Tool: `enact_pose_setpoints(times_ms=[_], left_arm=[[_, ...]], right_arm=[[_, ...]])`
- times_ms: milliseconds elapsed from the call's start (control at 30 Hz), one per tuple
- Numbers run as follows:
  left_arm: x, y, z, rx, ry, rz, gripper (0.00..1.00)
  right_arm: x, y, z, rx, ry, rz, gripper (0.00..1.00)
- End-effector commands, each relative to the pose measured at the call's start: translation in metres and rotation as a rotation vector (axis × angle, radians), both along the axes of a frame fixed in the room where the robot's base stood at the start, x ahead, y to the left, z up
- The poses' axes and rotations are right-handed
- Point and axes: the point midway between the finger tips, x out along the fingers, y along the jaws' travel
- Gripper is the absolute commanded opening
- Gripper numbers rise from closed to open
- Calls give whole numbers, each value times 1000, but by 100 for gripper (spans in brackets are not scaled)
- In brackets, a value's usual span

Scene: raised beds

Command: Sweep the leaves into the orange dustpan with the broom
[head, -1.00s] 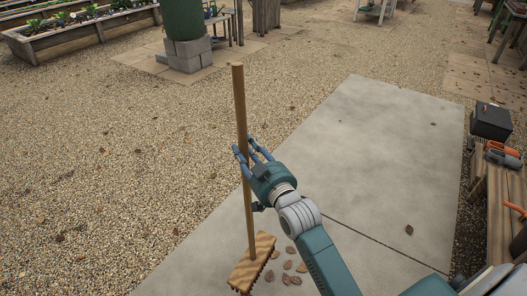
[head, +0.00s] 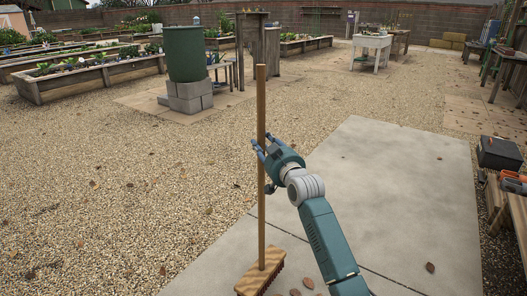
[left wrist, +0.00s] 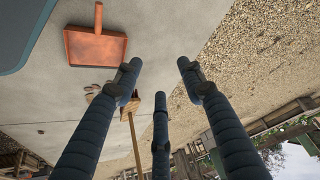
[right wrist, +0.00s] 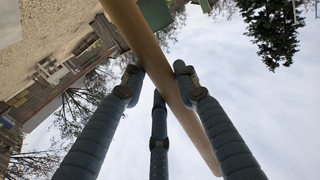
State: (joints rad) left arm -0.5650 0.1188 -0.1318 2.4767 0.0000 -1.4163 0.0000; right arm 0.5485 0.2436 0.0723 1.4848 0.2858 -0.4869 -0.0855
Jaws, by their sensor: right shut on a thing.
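The broom stands upright in the head view, with a long wooden handle (head: 261,205) and a wooden head (head: 260,272) down on the concrete slab. My right gripper (head: 264,158) is shut on the handle, partway up. The right wrist view also shows the handle (right wrist: 145,38) at its fingers (right wrist: 158,82). Brown leaves (head: 308,283) lie just right of the broom head, cut by the lower edge. In the left wrist view, the orange dustpan (left wrist: 98,48) lies on the slab, close to the leaves (left wrist: 93,91). My left gripper (left wrist: 160,78) is open and empty, its fingers spread.
The concrete slab (head: 400,190) is mostly clear, with a stray leaf (head: 430,267) near the front. Gravel (head: 120,190) lies to the left. A wooden bench (head: 497,205) with tools and a black box (head: 499,153) stands at the right. A green barrel (head: 186,55) stands on blocks behind.

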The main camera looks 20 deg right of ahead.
Motion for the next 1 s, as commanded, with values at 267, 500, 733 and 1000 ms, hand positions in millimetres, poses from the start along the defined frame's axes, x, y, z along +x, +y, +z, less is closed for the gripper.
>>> enact_pose_setpoints(times_ms=[267,500,733,1000], left_arm=[[1,0,1,-1,-3,0,40],[21,-7,7,-18,-84,-7,40],[43,-14,18,-38,-179,-14,40],[68,-22,34,-63,-294,-23,40]], right_arm=[[0,0,4,1,-7,0,0],[-1,0,-7,0,-6,0,0],[-2,0,-19,0,-6,0,0],[-3,1,-31,0,-8,0,0]])
